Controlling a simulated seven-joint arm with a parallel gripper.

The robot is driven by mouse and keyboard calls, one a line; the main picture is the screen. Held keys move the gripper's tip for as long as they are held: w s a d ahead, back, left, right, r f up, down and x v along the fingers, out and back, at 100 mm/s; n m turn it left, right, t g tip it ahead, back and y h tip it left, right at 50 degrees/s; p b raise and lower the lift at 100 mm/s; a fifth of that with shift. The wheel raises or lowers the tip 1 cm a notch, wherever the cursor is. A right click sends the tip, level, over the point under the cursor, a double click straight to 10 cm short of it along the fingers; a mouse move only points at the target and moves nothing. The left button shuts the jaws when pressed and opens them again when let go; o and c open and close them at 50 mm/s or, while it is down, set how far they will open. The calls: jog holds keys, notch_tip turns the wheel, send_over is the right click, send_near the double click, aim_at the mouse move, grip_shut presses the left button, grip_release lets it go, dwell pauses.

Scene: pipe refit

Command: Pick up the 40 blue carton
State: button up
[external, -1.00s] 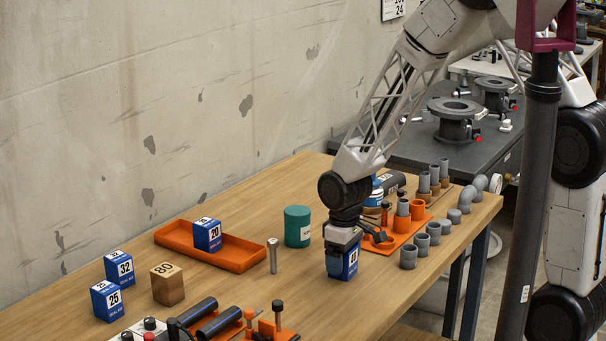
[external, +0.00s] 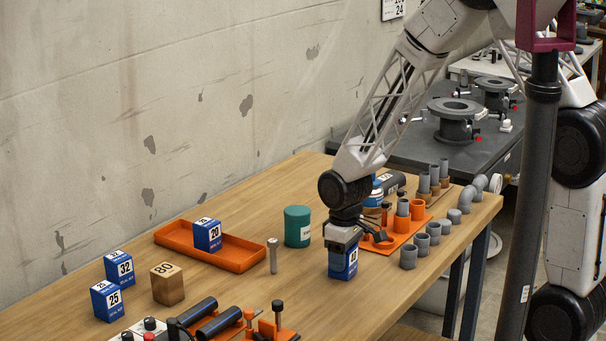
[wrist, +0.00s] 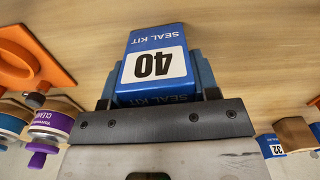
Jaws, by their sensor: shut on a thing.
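The 40 blue carton (external: 344,262) is a blue box with a white label, at the middle right of the table in the external view. In the wrist view the carton (wrist: 155,62) shows "40" and "SEAL KIT" upside down. My gripper (external: 343,243) points down over it and is shut on it, with a blue-grey finger on each side in the wrist view. The carton's underside is hidden, so I cannot tell whether it touches the table.
An orange tray (external: 170,238) holds the 20 carton (external: 207,234). A metal pin (external: 273,256) and a green cylinder (external: 297,227) stand left of my gripper. Grey pipe fittings (external: 408,257) and an orange rack (external: 376,248) stand close on the right. Cartons 32 (external: 119,268) and 25 (external: 106,301) are far left.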

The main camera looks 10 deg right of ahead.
jog(key=shift+r, duration=0.85)
notch_tip(320, 180, up, 2)
jog(key=s+d, duration=0.2)
jog(key=s, duration=0.2)
jog(key=s+d, duration=0.3)
jog(key=s, duration=0.2)
jog(key=s+d+r, duration=0.1)
jog(key=s+d, duration=0.2)
jog(key=s, duration=0.1)
jog(key=shift+s+d, duration=0.2)
jog(key=shift+s, duration=0.1)
jog(key=shift+w+r, duration=0.1)
